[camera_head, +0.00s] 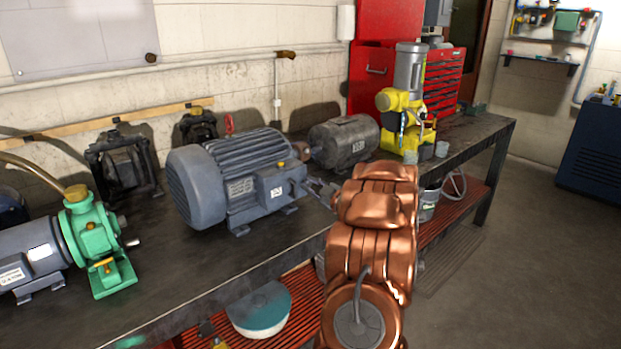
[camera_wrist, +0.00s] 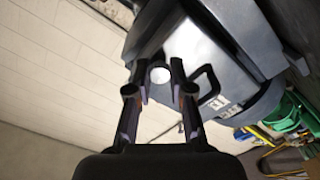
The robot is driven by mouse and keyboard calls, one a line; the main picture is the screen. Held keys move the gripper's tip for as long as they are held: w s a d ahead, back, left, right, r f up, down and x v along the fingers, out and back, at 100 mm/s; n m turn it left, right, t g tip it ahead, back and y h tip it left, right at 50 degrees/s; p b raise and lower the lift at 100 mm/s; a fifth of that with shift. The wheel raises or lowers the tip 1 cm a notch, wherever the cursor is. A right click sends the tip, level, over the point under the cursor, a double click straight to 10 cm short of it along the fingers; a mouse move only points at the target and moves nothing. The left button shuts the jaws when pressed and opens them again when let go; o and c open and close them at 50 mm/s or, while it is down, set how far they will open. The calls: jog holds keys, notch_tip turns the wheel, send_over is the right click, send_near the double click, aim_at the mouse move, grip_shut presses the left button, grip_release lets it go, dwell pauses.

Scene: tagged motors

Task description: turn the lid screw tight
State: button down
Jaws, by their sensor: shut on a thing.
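A grey-blue ribbed motor (camera_head: 230,175) stands on the workbench in the head view, with a terminal box and its lid (camera_head: 279,186) on the side towards my arm. My gripper (camera_head: 318,188) reaches this box from the right. In the wrist view the motor (camera_wrist: 255,45) is dark and tilted. My gripper's two fingers (camera_wrist: 160,80) are shut on the lid screw, whose pale round head (camera_wrist: 160,73) shows between the tips. The screw is too small and hidden by the fingers in the head view, so I cannot tell how deep it sits.
A green pump (camera_head: 92,235) stands at the left on the workbench (camera_head: 165,270). A smaller grey motor (camera_head: 345,143) and a yellow machine (camera_head: 400,105) stand behind to the right. A red tool cabinet (camera_head: 445,80) is at the back. The floor at the right is clear.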

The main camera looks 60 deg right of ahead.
jog(key=m+p, duration=0.3)
jog(key=shift+s+r+m, duration=0.1)
jog(key=shift+m, duration=0.3)
jog(key=m+p, duration=0.3)
jog(key=shift+m+p, duration=0.3)
jog(key=m+p, duration=0.5)
jog(key=m, duration=0.1)
jog(key=m+p, duration=0.1)
jog(key=m, duration=0.4)
jog(key=shift+d, duration=0.1)
jog(key=m, duration=0.5)
jog(key=shift+f, duration=0.2)
jog(key=c, duration=1.1)
grip_release()
jog(key=shift+s+d, duration=0.1)
jog(key=shift+s, duration=0.05)
jog(key=shift+o, duration=0.4)
